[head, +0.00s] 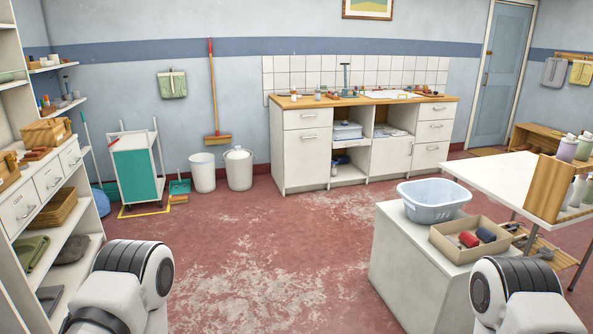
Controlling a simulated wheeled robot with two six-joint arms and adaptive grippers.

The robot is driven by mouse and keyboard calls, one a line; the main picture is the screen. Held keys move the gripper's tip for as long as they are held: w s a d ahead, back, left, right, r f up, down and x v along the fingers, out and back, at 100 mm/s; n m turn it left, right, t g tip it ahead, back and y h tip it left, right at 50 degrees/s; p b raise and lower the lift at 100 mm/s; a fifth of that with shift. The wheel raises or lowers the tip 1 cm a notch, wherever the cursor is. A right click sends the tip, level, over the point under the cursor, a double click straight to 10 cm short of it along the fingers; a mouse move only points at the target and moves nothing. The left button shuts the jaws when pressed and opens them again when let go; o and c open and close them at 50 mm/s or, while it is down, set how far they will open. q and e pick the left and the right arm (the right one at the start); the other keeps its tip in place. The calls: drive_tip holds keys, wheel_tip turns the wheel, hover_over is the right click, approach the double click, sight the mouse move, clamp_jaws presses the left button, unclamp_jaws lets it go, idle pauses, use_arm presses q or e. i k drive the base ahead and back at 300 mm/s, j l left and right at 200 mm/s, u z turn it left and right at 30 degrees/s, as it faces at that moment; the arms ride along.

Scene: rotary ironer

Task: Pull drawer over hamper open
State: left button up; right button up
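The white counter cabinet (305,180) stands against the far wall. Its left column has a shut top drawer (296,119) with a bar handle, above a taller shut front (303,160) with its own handle. At the left, a shelf unit has a row of shut white drawers (49,178) with handles, and a wicker basket (55,208) sits on the shelf below them. I cannot tell which lower part is the hamper. Both my grippers are out of view; only parts of my arms show at the bottom left and bottom right.
A white cabinet (403,255) at right carries a blue basin (433,202) and a cardboard box (444,246). A pale table (495,178) stands behind it. Two white bins (203,174) and a teal cart (137,170) stand along the far wall. The middle floor is clear.

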sight(319, 117)
drive_tip(key=i+u, duration=0.4)
drive_tip(key=i, duration=2.35)
drive_tip(key=i+z, duration=0.1)
drive_tip(key=i, duration=0.4)
drive_tip(key=i+j+z, duration=0.15)
drive_tip(key=i, duration=0.3)
drive_tip(key=i+j+z, duration=0.1)
drive_tip(key=i, duration=0.4)
drive_tip(key=i+j+z, duration=0.1)
drive_tip(key=i, duration=0.35)
drive_tip(key=i+j+z, duration=0.15)
drive_tip(key=i, duration=0.3)
drive_tip(key=i+j+z, duration=0.1)
drive_tip(key=i+j, duration=0.25)
drive_tip(key=i+l+z, duration=0.15)
drive_tip(key=i+l, duration=0.95)
drive_tip(key=i, duration=0.1)
